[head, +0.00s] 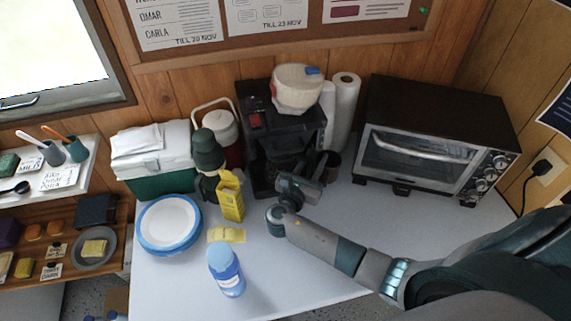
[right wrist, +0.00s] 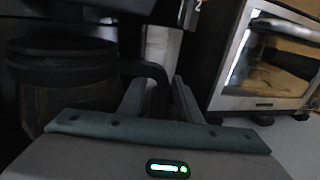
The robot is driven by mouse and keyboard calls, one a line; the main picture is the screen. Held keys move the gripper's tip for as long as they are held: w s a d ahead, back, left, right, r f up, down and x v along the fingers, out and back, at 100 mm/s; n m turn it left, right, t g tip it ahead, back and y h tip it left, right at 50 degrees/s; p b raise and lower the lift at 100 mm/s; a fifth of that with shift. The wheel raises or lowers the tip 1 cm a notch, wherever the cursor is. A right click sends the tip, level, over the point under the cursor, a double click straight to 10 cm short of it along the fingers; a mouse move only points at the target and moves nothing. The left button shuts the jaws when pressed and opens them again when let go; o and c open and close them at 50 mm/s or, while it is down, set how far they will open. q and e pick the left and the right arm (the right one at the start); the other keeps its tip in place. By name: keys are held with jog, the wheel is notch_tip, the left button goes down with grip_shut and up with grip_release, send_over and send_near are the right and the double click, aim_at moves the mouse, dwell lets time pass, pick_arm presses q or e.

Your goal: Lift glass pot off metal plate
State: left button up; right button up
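The dark glass pot (head: 284,163) sits inside the black coffee maker (head: 255,150), partly hidden by the machine and my right gripper (head: 308,180). In the right wrist view the pot (right wrist: 62,85) is at left, and its black handle (right wrist: 148,70) curves toward the space between my right gripper's fingers (right wrist: 160,95). The fingers stand apart. The handle appears to reach between them, but the dark picture does not show whether they touch it. The metal plate under the pot is hidden. My left gripper is not in view.
A toaster oven (head: 430,135) stands right of the coffee maker, with paper towel rolls (head: 343,110) and a dark cup (head: 329,166) between. A yellow carton (head: 230,196), green flask (head: 207,155) and blue-rimmed plates (head: 168,224) are left. A blue bottle (head: 226,272) stands in front.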

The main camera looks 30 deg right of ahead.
grip_shut()
jog(key=shift+r, duration=0.4)
dwell(0.4)
jog(key=shift+r+b, duration=0.3)
jog(key=shift+r, duration=0.1)
jog(key=s+a+b, duration=0.3)
jog(key=s+a, duration=0.1)
jog(key=s, duration=1.3)
jog(key=shift+s+b, duration=0.15)
jog(key=shift+b, duration=0.15)
jog(key=shift+s+a, duration=0.1)
jog(key=shift+r+p, duration=0.3)
jog(key=shift+p, duration=0.5)
dwell(0.5)
